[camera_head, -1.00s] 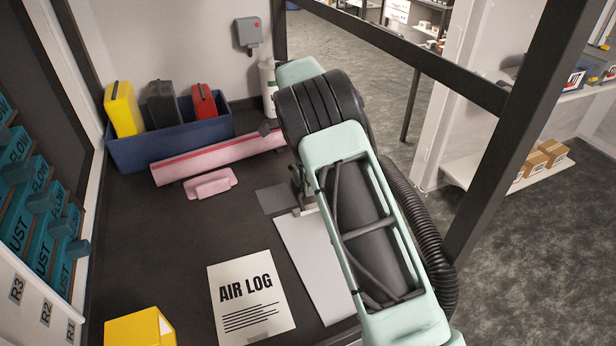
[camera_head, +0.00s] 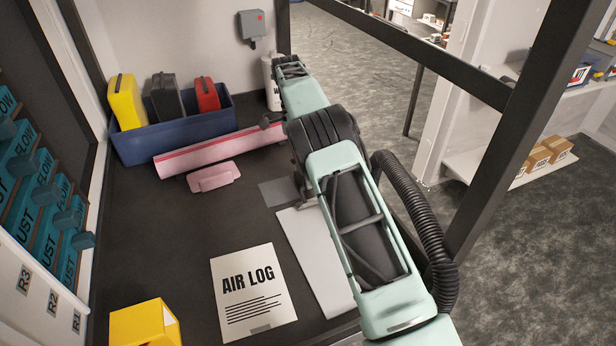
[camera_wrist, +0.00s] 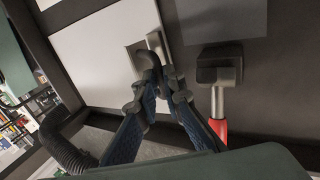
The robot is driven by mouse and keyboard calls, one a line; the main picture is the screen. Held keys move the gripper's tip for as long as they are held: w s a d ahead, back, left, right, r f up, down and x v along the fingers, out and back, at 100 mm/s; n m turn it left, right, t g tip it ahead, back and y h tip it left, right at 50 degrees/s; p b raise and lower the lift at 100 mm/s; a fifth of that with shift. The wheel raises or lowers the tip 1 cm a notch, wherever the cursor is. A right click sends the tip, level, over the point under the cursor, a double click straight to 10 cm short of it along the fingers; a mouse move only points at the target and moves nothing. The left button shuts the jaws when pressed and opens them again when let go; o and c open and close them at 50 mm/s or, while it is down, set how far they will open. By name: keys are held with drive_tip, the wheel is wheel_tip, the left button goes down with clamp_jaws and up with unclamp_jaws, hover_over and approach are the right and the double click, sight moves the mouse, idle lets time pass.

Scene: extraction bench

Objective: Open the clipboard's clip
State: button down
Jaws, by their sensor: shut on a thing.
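The clipboard (camera_head: 312,262) is a pale grey-white board lying on the dark bench, its right side partly hidden by my arm in the head view. In the wrist view the clipboard (camera_wrist: 92,62) fills the upper left, with its metal clip (camera_wrist: 157,44) at the edge beside a grey patch. My gripper (camera_wrist: 151,62) reaches over that edge, its fingertips together at the clip. It is shut on the clip, though the fingers cover part of the contact. I cannot tell how far the clip is raised.
An AIR LOG sheet (camera_head: 253,290) lies left of the clipboard. A dark-headed tool with a red handle (camera_wrist: 219,128) lies close to my gripper's right. A pink roll (camera_head: 215,150), pink block (camera_head: 214,177), blue bin (camera_head: 170,145) and yellow box (camera_head: 145,325) stand around. A dark frame post (camera_head: 500,160) rises at right.

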drive_tip(key=c, duration=2)
unclamp_jaws()
drive_tip(key=shift+c, duration=0.2)
drive_tip(key=shift+r, duration=0.1)
drive_tip(key=shift+s+d+r+t+y, duration=0.1)
drive_tip(key=shift+s+t+y, duration=0.2)
drive_tip(key=shift+t, duration=0.4)
